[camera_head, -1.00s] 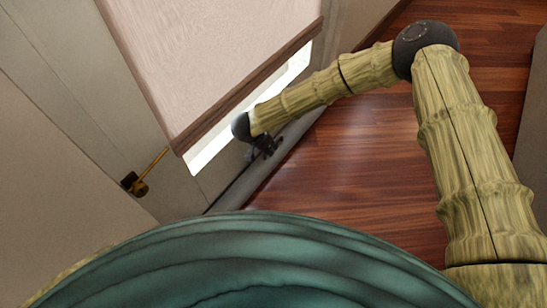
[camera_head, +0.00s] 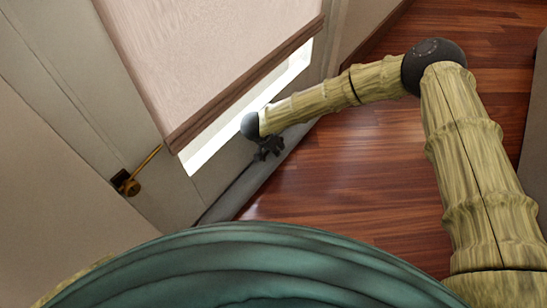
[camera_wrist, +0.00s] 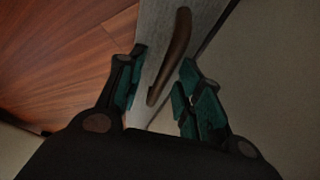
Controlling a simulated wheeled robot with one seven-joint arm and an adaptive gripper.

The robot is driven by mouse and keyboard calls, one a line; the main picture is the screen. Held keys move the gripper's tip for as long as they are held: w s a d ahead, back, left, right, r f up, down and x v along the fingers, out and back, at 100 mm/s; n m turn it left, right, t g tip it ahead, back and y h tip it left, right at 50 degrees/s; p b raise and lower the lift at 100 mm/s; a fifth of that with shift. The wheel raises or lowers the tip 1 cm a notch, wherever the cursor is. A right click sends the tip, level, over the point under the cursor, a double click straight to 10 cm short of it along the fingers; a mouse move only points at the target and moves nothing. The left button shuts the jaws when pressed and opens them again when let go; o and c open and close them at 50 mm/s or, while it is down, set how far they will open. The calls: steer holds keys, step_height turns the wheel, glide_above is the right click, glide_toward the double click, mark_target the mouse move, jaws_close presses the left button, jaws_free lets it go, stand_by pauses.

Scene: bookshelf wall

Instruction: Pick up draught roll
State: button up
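The draught roll appears to be the long grey roll (camera_head: 236,190) lying on the floor along the foot of the door in the head view. In the wrist view its grey woven surface (camera_wrist: 206,22) runs up between my fingers, with a curved brown handle (camera_wrist: 174,58) on it. My gripper (camera_wrist: 163,62) is open, with one teal-padded finger on each side of the handle. Clear gaps show beside the handle; I cannot tell how far below the fingertips it is. In the head view my gripper (camera_head: 270,147) is small and dark, just above the roll.
A pale door (camera_head: 165,190) with a glass pane, a lowered blind (camera_head: 210,60) and a brass handle (camera_head: 130,186) stands at left. Reddish wood floor (camera_head: 350,170) is clear right of the roll. A grey surface (camera_head: 535,130) edges the far right.

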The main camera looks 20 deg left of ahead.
jaws_close()
steer(key=shift+r, duration=0.15)
stand_by(0.4)
